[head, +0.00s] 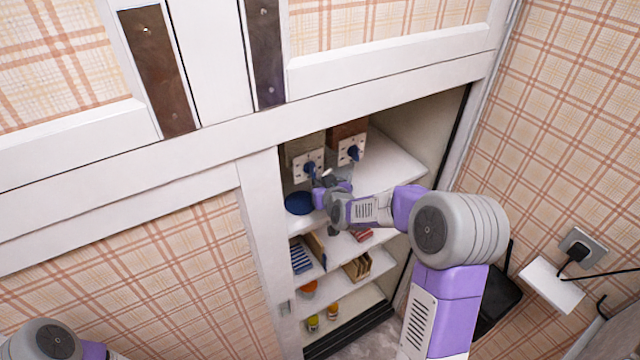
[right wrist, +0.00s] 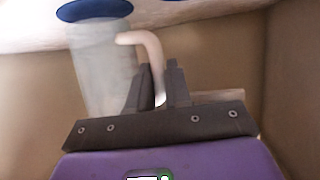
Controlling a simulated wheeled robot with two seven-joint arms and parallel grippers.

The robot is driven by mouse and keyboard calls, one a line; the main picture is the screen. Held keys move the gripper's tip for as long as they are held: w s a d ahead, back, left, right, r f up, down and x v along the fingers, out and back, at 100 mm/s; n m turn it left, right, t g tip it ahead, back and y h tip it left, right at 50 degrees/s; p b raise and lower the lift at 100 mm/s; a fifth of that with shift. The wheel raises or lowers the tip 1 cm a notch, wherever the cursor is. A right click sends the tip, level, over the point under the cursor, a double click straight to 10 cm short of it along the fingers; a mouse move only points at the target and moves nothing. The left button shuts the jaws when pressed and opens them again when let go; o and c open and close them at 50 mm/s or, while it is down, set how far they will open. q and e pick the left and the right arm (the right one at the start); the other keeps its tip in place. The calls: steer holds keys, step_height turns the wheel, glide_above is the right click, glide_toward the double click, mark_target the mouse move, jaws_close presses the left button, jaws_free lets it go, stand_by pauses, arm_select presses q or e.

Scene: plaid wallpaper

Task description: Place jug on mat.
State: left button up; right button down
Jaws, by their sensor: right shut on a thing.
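The jug (right wrist: 98,65) is pale grey, with a beige curved handle (right wrist: 148,45), in the right wrist view. My right gripper (right wrist: 160,80) is shut on the handle, which passes between its two dark fingers. In the head view my right gripper (head: 324,182) reaches into the open cupboard at the upper shelf; the jug is hard to make out there. The round dark blue mat (head: 298,203) lies on that shelf, just left of the gripper. A dark blue disc also shows at the jug's top end in the right wrist view (right wrist: 94,10). My left gripper is out of view.
Lower shelves hold a blue striped item (head: 300,257), brown holders (head: 357,268) and small jars. The cupboard's white left post (head: 268,235) stands close. The upper shelf's right side is clear.

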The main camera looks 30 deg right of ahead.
steer(key=shift+w+d+f, duration=0.1)
steer(key=shift+w+f, duration=0.55)
steer(key=shift+f, duration=0.1)
steer(key=c, duration=1.5)
jaws_free()
steer(key=shift+f, duration=0.15)
steer(key=o, duration=0.4)
steer(key=shift+o, duration=0.2)
